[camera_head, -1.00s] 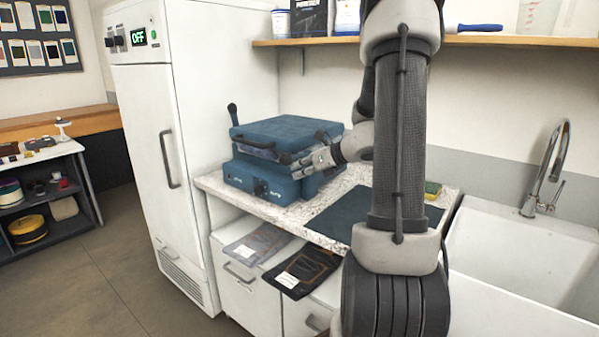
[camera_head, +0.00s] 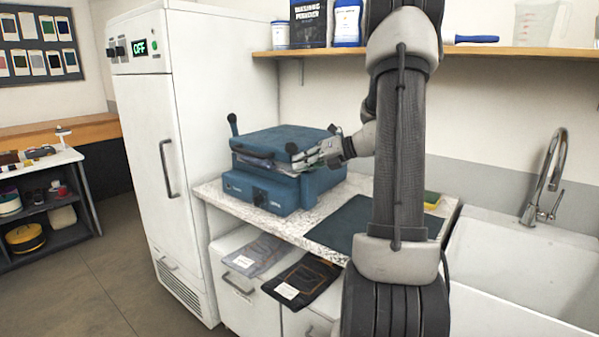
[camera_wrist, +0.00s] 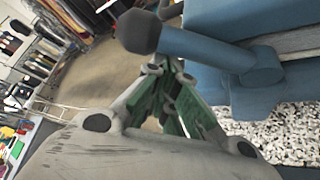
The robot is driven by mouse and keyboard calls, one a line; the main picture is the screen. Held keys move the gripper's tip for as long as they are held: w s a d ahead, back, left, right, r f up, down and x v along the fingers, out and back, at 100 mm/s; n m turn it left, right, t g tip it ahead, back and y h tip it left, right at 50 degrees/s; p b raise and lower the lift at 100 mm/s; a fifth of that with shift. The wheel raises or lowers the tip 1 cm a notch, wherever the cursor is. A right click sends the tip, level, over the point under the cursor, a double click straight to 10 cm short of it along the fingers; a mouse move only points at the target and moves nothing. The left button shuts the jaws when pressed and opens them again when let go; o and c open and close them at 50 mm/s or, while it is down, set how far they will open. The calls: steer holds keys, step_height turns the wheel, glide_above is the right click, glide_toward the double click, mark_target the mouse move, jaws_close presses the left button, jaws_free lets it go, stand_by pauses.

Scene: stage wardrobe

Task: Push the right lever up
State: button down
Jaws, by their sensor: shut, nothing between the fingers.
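The blue press (camera_head: 268,190) stands on the marbled counter, with a dark handle across the front of its lid. Its left lever (camera_head: 232,120) points up with a dark knob. The right lever's dark knob (camera_head: 291,147) sticks out toward the front, near lid height. In the wrist view the right lever (camera_wrist: 205,48) is a blue bar with a dark round knob, joined to a blue pivot. My gripper (camera_head: 304,160) is shut and empty at the press's front right. Its fingertips (camera_wrist: 168,75) are just below the lever; whether they touch is unclear.
A dark mat (camera_head: 352,222) lies right of the press, with a sponge (camera_head: 432,199) and sink (camera_head: 520,250) beyond. The white cabinet (camera_head: 150,150) stands close on the left. A wooden shelf (camera_head: 520,53) runs above the counter.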

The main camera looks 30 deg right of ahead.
mark_target(296, 150)
steer(key=w+d+r+m+y, duration=0.1)
steer(key=d+r+m+y, duration=0.2)
steer(key=d+r+m, duration=0.1)
steer(key=shift+w+d+r+m+y, duration=0.3)
steer(key=shift+w+r, duration=0.05)
stand_by(0.3)
stand_by(0.4)
steer(key=a, duration=0.1)
steer(key=s+a, duration=0.2)
steer(key=shift+s+a+f, duration=0.1)
steer(key=shift+a+f, duration=0.15)
steer(key=shift+f, duration=0.1)
steer(key=f+v, duration=0.1)
steer(key=v, duration=0.9)
steer(key=shift+r, duration=0.2)
